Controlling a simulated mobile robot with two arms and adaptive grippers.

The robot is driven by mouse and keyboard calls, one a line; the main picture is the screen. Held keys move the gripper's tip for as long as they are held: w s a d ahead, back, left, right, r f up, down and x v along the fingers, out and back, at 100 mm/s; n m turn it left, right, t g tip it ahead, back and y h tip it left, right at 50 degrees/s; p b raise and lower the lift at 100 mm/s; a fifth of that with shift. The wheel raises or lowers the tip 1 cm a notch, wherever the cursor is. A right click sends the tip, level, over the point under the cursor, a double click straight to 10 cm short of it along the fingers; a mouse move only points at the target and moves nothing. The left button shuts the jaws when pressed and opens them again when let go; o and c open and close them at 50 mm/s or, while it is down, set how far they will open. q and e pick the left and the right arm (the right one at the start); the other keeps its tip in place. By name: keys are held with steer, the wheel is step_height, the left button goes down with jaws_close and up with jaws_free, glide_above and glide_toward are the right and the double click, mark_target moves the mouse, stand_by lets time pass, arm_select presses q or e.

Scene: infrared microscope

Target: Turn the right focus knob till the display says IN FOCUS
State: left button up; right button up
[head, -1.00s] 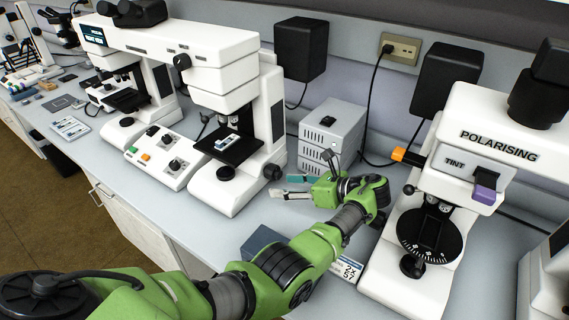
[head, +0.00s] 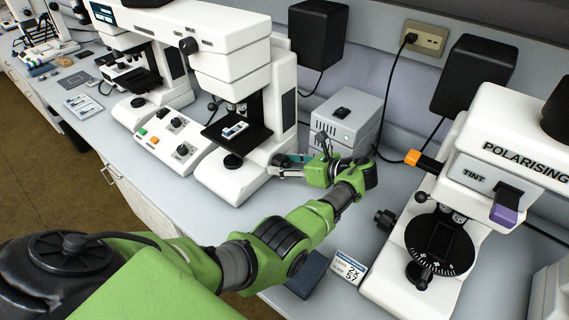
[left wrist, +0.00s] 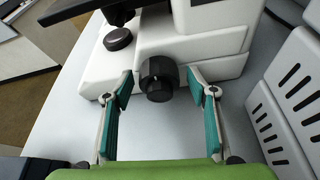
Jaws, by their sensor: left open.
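The white infrared microscope (head: 232,60) stands left of centre in the head view. Its display (head: 102,13) is dark at the upper left, with text too small to read. The right focus knob (left wrist: 158,78) is black and ribbed, on the side of the white base in the left wrist view. My left gripper (left wrist: 160,88) is open, with one teal-padded finger on each side of the knob. The fingers look apart from it. In the head view my left gripper (head: 284,166) reaches the microscope's right side and partly hides the knob. My right gripper is not in view.
A grey vented box (head: 345,118) stands close behind my left gripper. A polarising microscope (head: 470,180) stands to the right. A control box (head: 168,138) with buttons sits left of the base. A small sign (head: 348,268) and a dark blue block (head: 307,275) lie in front.

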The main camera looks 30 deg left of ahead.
arm_select(q)
steer(key=c, duration=1.1)
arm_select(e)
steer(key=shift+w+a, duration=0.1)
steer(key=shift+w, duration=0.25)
arm_select(q)
steer(key=shift+r, duration=0.1)
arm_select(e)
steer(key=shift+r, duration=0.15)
